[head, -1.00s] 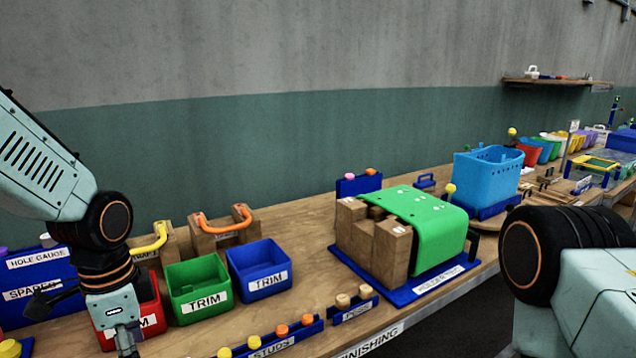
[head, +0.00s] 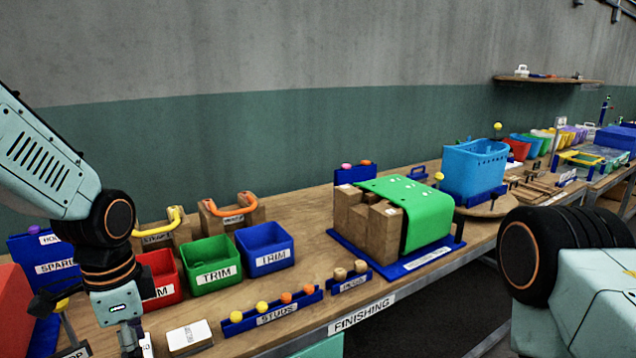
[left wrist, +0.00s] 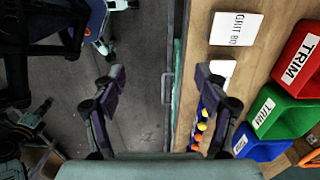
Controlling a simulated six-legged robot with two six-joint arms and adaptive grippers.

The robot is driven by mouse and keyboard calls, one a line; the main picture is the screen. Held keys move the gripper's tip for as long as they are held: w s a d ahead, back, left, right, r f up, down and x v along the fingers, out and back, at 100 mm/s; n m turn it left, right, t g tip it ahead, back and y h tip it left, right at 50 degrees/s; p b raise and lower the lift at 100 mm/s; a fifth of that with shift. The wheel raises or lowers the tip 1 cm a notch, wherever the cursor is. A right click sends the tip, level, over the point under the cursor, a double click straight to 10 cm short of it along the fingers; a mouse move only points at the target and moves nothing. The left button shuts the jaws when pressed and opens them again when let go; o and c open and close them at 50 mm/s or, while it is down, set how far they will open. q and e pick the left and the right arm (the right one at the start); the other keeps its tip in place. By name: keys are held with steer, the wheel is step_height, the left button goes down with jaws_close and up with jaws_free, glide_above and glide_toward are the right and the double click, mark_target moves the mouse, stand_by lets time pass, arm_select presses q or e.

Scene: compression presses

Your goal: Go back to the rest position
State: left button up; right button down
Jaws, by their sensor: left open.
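My left gripper (left wrist: 160,85) is open and empty in the left wrist view, its two fingers spread apart above the dark floor. In the head view my left arm comes down at the left, and the gripper (head: 130,342) shows only partly at the lower edge, in front of the wooden bench (head: 310,220). Nothing is held between the fingers. My right arm shows at the right edge of the head view, but its gripper is out of frame.
Red (head: 160,268), green (head: 212,280) and blue (head: 266,262) TRIM bins stand on the bench. A STUDS rack (head: 272,316) and a white block (head: 190,336) lie near its front edge. A green cover (head: 425,210) rests over wooden blocks. In the wrist view, floor lies beside the bench.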

arm_select(q)
steer(key=w+d+f+n+t+h, duration=0.1)
steer(key=w+d+f+n+t, duration=0.15)
steer(key=w+n+t, duration=0.2)
steer(key=s+d+f+n+b, duration=0.25)
steer(key=f+n, duration=0.25)
steer(key=f, duration=0.5)
steer(key=s+f+n+g+b, duration=0.1)
steer(key=s+f+g+b, duration=0.1)
steer(key=s+f, duration=0.8)
steer(key=s+f+n+g+y+b, duration=0.1)
steer(key=s+f+g+b, duration=0.1)
steer(key=s+f, duration=0.8)
steer(key=s, duration=0.6)
steer(key=shift+s+a, duration=0.15)
steer(key=shift+a, duration=0.25)
steer(key=shift+n, duration=0.25)
